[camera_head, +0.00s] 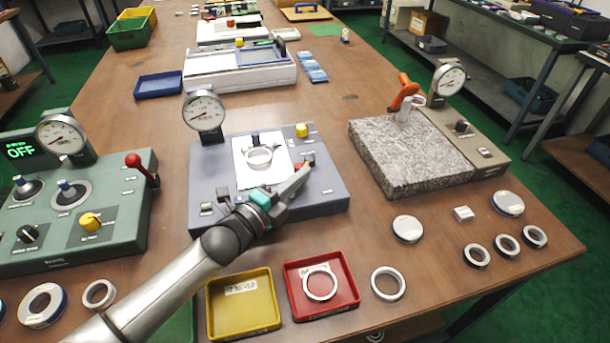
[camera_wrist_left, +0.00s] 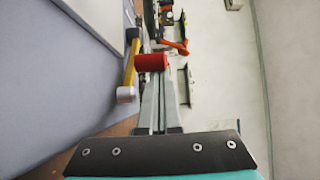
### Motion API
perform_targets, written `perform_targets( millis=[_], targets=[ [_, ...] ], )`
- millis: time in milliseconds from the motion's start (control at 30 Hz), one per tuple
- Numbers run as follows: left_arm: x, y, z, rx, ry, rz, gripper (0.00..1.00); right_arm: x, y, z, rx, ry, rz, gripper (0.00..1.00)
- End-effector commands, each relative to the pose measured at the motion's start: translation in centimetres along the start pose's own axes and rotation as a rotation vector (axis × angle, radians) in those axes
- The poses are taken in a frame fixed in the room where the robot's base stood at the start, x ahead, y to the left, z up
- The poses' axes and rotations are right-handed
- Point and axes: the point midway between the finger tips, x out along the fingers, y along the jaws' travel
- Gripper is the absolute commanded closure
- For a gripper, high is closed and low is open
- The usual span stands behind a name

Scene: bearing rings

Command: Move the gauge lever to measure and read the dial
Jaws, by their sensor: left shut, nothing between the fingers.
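The middle gauge station (camera_head: 330,196) is a grey-blue box with a dial (camera_head: 204,111) on a post at its back left. A metal ring (camera_head: 259,157) lies on its white plate (camera_head: 243,177). My left gripper (camera_head: 303,172) is shut and empty over the station's right side, by a small red part partly hidden by the fingers. In the left wrist view, a red cylindrical knob (camera_wrist_left: 151,62) lies at the fingertips (camera_wrist_left: 160,82); I cannot tell if they touch. The dial needle's reading is too small to tell. My right gripper is not in view.
A green station (camera_head: 120,215) with a dial and red-knobbed lever (camera_head: 133,160) stands left. A granite block (camera_head: 400,150) with another dial (camera_head: 449,80) stands right. A yellow tray (camera_head: 243,330), a red tray (camera_head: 345,307) holding a ring, and loose rings lie in front.

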Motion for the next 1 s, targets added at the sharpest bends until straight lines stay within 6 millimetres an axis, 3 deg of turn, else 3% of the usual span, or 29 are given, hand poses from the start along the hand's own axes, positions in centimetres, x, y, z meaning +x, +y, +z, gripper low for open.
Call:
perform_targets(
  millis=[500,1000],
  targets=[
    [-0.9,0.0,3.3,0.003,-0.002,0.0,1.0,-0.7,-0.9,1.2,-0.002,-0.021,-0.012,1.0],
    [-0.9,0.0,3.9,0.002,-0.002,0.0,1.0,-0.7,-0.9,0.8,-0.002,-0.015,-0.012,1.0]
  ],
)
